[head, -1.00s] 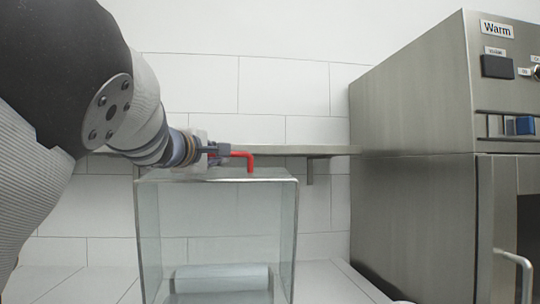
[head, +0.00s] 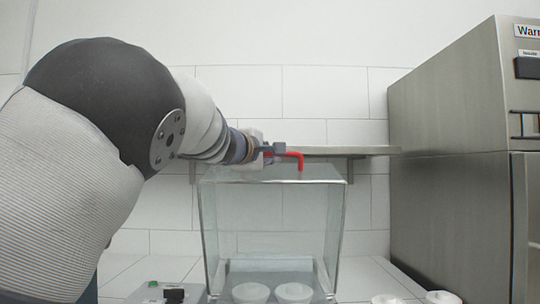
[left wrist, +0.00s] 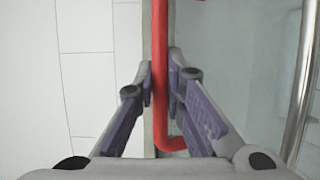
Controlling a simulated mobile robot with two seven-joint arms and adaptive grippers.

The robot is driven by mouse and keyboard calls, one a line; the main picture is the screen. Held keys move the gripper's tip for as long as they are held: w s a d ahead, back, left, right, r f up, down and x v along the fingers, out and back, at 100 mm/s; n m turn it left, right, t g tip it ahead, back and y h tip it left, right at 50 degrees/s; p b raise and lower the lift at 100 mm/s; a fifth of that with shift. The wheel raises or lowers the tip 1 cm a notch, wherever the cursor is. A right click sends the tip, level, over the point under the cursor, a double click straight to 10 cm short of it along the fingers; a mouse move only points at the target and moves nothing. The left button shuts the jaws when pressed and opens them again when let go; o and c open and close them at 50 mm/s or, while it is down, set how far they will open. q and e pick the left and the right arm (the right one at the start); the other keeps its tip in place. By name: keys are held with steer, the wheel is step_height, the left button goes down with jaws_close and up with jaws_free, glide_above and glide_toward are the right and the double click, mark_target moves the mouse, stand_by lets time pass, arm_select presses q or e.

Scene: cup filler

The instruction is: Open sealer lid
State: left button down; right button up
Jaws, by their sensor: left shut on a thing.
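The sealer lid (head: 275,210) is a clear, box-shaped cover with see-through walls, in the middle of the head view. A red bent handle (head: 299,158) sits at its top edge; it also shows upright in the left wrist view (left wrist: 160,75). My left gripper (head: 277,149) reaches in from the left at the top of the cover. Its purple-padded fingers (left wrist: 166,75) lie on both sides of the red handle, shut on it. My right gripper is out of view.
Two white cups (head: 251,292) show low through the clear cover. More white cups (head: 386,299) stand to its right. A grey control box (head: 160,293) is at the lower left. A tall steel machine (head: 450,170) stands at the right, and a wall shelf (head: 370,151) runs behind the cover.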

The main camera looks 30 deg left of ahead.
arm_select(q)
steer(key=shift+w, duration=0.1)
steer(key=c, duration=1.7)
jaws_free()
steer(key=shift+o, duration=0.2)
steer(key=s+d, duration=0.1)
steer(key=s, duration=0.6)
steer(key=shift+s, duration=0.25)
steer(key=shift+d, duration=0.1)
